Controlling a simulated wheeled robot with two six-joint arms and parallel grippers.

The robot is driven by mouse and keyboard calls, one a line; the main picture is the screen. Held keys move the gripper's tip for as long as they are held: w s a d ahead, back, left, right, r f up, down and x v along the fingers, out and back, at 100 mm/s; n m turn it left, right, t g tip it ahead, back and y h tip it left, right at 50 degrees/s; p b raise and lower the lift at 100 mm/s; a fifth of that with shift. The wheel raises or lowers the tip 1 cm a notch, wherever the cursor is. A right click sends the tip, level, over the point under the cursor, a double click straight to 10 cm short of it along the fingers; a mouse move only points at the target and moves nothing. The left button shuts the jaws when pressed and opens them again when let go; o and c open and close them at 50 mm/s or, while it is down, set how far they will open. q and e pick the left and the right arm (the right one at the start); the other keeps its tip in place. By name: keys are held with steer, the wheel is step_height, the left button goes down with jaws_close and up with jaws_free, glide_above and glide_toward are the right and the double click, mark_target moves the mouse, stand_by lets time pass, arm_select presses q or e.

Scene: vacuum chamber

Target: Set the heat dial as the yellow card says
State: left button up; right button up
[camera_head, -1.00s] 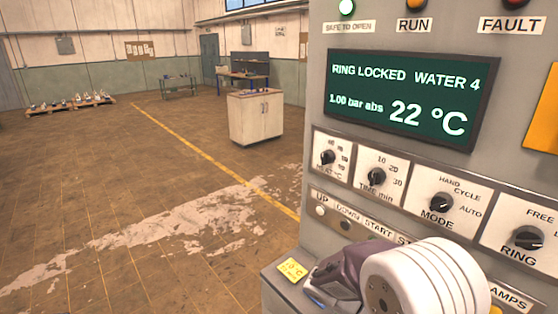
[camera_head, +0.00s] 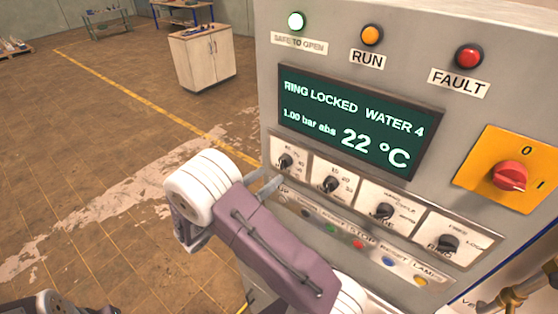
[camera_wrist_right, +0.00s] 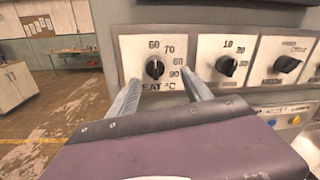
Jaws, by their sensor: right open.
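The heat dial (camera_head: 285,160) is a black knob on a white plate at the left end of the dial row. In the right wrist view the heat dial (camera_wrist_right: 155,69) has marks 60, 70 and more up to 90 around it; its pointer seems to face roughly upward. My right gripper (camera_head: 268,187) is open in front of the heat plate. In the wrist view its two fingers (camera_wrist_right: 160,76) reach up at either side of the knob, and I cannot tell whether they touch it. The yellow card is not clearly seen now.
The time dial (camera_head: 332,184), mode dial (camera_head: 385,210) and ring dial (camera_head: 448,243) sit to the right in the row. A button row (camera_head: 358,244) runs below. The display (camera_head: 353,132) reads ring locked, 22 °C. A red switch (camera_head: 510,176) is farther right.

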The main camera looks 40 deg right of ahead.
mark_target(281, 165)
steer(key=p+x, duration=0.1)
steer(key=x, duration=0.2)
steer(key=p+x, duration=0.1)
steer(key=x, duration=0.1)
steer(key=shift+w+d+r+p, duration=0.15)
steer(key=shift+w+p, duration=0.15)
steer(key=shift+w, duration=0.1)
steer(key=shift+s+d, duration=0.25)
steer(key=shift+w+d+f, duration=0.35)
steer(key=shift+d+f, duration=0.05)
steer(key=shift+d, duration=0.35)
steer(key=shift+c, duration=1.2)
steer(key=shift+w+f, duration=0.1)
steer(key=shift+w, duration=0.2)
steer(key=c, duration=0.6)
steer(key=shift+a, duration=0.2)
jaws_close()
steer(key=shift+s, duration=0.15)
arm_select(q)
steer(key=r, duration=0.2)
steer(key=w+d+r, duration=0.1)
steer(key=shift+r, duration=0.1)
